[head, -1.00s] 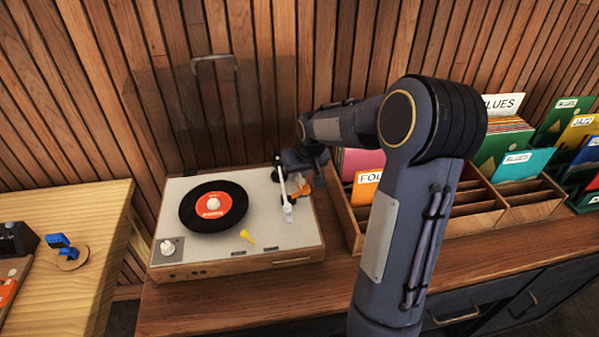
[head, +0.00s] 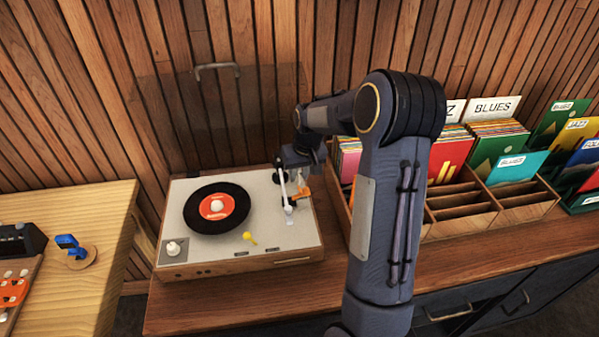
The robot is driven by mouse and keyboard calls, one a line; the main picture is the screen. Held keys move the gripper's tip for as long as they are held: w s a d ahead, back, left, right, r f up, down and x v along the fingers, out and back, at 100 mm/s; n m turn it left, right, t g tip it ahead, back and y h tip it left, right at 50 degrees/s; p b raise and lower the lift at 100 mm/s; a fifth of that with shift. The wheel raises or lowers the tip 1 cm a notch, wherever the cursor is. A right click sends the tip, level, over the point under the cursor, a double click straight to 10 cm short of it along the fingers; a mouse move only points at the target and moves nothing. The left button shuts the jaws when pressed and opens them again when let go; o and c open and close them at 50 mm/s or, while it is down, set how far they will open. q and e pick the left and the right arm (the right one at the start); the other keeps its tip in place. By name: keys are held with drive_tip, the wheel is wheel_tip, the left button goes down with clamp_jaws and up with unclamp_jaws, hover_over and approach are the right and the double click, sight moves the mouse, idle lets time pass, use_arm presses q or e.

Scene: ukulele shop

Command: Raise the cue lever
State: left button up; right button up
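A turntable (head: 262,233) stands on the wooden counter, with a black record (head: 190,212) with an orange-red label on it. The white tonearm (head: 284,190) lies to the right of the record, clear of it. A small orange piece (head: 303,191) beside the tonearm may be the cue lever; it is partly hidden by my gripper. My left gripper is out of view.
The clear lid (head: 217,70) stands raised behind the deck, close to the slatted wall. A wooden record bin (head: 468,214) stands to the right, behind my forearm. A light wooden table (head: 112,215) with a blue device (head: 70,243) is at left. The counter front is clear.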

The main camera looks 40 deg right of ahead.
drive_tip(key=shift+o, duration=0.7)
drive_tip(key=v, duration=0.7)
drive_tip(key=shift+r, duration=0.4)
drive_tip(key=shift+s, duration=0.1)
drive_tip(key=s+a+r+n+t+y, duration=0.1)
drive_tip(key=s+a+r, duration=0.2)
drive_tip(key=s+a, duration=0.35)
drive_tip(key=s+a+r+t+y, duration=0.1)
drive_tip(key=s+a+r, duration=0.2)
drive_tip(key=s+a, duration=0.35)
drive_tip(key=s+a+f+n+t+y, duration=0.1)
drive_tip(key=s+a+f, duration=0.2)
drive_tip(key=s+a, duration=0.5)
drive_tip(key=s, duration=0.3)
drive_tip(key=shift+f+y, duration=0.2)
drive_tip(key=shift+y, duration=0.1)
